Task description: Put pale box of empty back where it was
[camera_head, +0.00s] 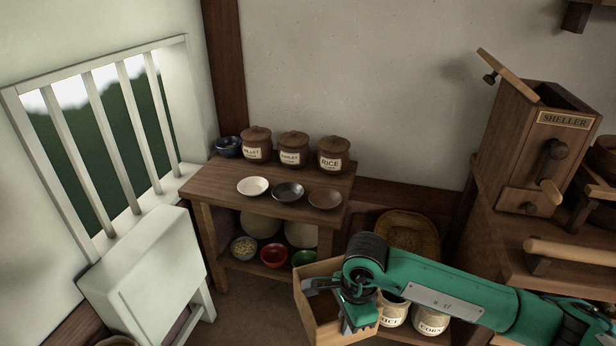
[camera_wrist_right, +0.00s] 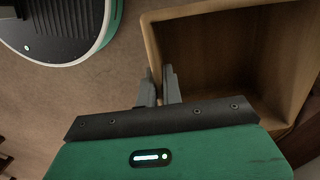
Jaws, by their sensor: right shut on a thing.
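The pale wooden box (camera_head: 304,308) is at the bottom middle of the head view, held in the air or low near the floor; I cannot tell which. My right gripper (camera_head: 335,298) is shut on one of its walls. In the right wrist view, the fingers (camera_wrist_right: 159,88) pinch the near left wall of the box (camera_wrist_right: 151,42). The visible inside of the box is dark and looks empty. The gripper and forearm hide part of the box in the head view. My left gripper is not in view.
A small wooden table (camera_head: 220,187) holds labelled jars and bowls, with more bowls on its lower shelf. Labelled pots (camera_head: 393,313) sit partly behind my right arm. The sheller (camera_head: 535,140) stands on a wooden bench at right.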

